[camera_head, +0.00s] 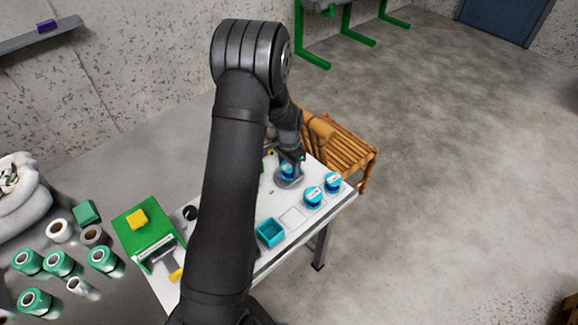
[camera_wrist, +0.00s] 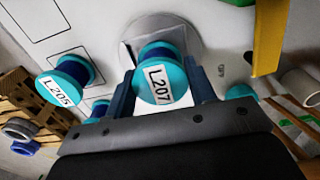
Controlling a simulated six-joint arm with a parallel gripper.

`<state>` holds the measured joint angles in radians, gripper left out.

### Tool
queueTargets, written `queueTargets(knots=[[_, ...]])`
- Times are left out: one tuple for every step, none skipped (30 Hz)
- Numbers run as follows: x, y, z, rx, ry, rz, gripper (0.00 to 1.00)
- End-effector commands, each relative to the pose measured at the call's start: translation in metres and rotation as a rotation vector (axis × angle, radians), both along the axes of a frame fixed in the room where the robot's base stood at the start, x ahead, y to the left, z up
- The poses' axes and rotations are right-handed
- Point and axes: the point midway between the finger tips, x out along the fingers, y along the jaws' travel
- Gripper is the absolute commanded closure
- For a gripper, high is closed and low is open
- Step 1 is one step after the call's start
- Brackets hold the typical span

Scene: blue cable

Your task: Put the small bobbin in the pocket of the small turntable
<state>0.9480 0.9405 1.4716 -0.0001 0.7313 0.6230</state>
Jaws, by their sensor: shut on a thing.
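My gripper (camera_wrist: 162,98) is shut on a blue-wound bobbin (camera_wrist: 160,72) with teal flanges, labelled L207, one finger on each side. In the head view the held bobbin (camera_head: 287,169) is over the round grey turntable (camera_head: 290,184) on the white table. The turntable (camera_wrist: 193,42) also shows behind the bobbin in the wrist view. The bobbin and fingers hide its pocket, and I cannot tell whether the bobbin touches the turntable. A similar bobbin labelled L205 (camera_wrist: 68,82) stands to the left in the wrist view.
Two teal bobbins (camera_head: 332,182) (camera_head: 313,197) stand near the table's right edge. A teal open box (camera_head: 270,233) and an empty marked square (camera_head: 292,217) are in front. A yellow part (camera_wrist: 268,38) is near my gripper. A wooden chair (camera_head: 345,150) stands behind the table.

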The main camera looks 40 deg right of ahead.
Motion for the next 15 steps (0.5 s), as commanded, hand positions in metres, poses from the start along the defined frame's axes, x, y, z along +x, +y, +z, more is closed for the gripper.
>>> queueTargets(knots=[[0.0002,-0.0004,-0.0015,-0.001,-0.001,0.0,0.78],[0.0003,-0.0006,-0.0013,-0.002,-0.001,0.0,0.78],[0.0003,-0.0007,-0.0009,-0.002,-0.001,0.0,0.78],[0.0003,-0.0007,-0.0008,-0.002,-0.001,0.0,0.78],[0.0003,-0.0006,-0.0007,-0.002,-0.001,0.0,0.78],[0.0003,-0.0006,-0.0007,-0.002,-0.001,0.0,0.78],[0.0002,-0.0006,-0.0009,-0.002,-0.001,0.0,0.78],[0.0002,-0.0006,-0.0014,-0.002,-0.001,0.0,0.78],[0.0002,-0.0006,-0.0025,-0.002,-0.001,0.0,0.78],[0.0002,-0.0006,-0.0035,-0.002,-0.001,0.0,0.78],[0.0002,-0.0005,-0.004,-0.002,-0.001,0.0,0.48],[0.0002,-0.0006,-0.0036,-0.002,-0.001,0.0,0.4],[0.0002,-0.0006,-0.0035,-0.002,-0.001,0.0,0.34],[0.0002,-0.0006,-0.0035,-0.002,-0.001,0.0,0.28],[0.0002,-0.0005,-0.0035,-0.002,-0.001,0.0,0.28]])
